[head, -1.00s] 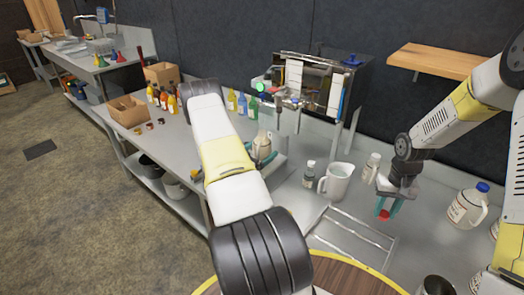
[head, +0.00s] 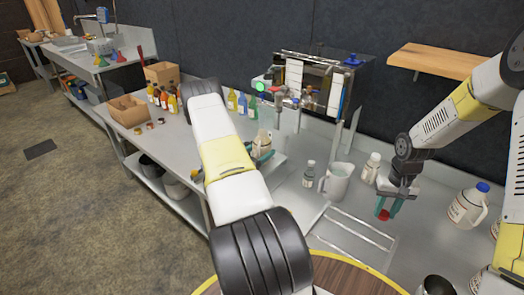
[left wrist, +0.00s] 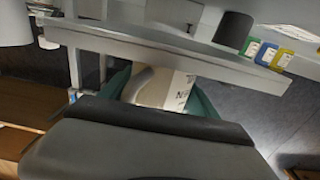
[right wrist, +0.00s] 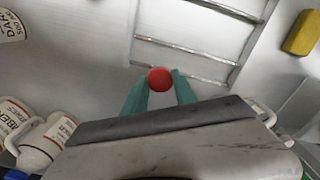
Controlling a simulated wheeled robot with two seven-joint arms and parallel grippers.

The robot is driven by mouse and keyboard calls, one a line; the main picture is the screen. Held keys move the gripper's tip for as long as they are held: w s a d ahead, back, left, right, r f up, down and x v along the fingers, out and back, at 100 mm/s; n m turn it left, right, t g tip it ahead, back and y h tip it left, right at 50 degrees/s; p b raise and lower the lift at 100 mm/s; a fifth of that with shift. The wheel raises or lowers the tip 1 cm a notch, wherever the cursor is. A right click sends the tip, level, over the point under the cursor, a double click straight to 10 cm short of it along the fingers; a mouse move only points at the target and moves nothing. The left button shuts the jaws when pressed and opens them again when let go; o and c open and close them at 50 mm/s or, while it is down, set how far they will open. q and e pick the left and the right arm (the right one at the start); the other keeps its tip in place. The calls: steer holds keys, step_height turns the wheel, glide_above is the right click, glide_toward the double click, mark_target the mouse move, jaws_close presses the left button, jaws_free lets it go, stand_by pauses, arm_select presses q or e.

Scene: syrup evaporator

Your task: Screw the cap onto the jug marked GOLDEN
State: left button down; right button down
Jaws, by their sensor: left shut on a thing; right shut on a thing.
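A small pale jug (head: 263,142) with a label is between the teal fingers of my left gripper (head: 262,154), near the evaporator. In the left wrist view the jug (left wrist: 154,88) shows part of its label, too little to read the whole word; its top is hidden. My left gripper is shut on it. My right gripper (right wrist: 160,88) is shut on a round red cap (right wrist: 159,79). In the head view the red cap (head: 384,214) hangs between its fingertips, above the bench at right, well apart from the held jug.
A clear pitcher (head: 337,182), a small dark-capped bottle (head: 309,174) and a white-capped bottle (head: 371,168) stand between my grippers. A blue-capped jug (head: 467,206) stands at right. The metal evaporator (head: 320,80) is behind. A metal rack (head: 350,232) lies in front.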

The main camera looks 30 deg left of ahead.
mark_target(262, 142)
arm_select(q)
steer(key=shift+r, duration=0.25)
steer(key=shift+r, duration=0.65)
step_height(262, 142, up, 2)
steer(key=shift+r, duration=0.1)
steer(key=s+d+r, duration=0.1)
steer(key=s+d, duration=0.9)
steer(key=s, duration=0.2)
steer(key=shift+s, duration=0.25)
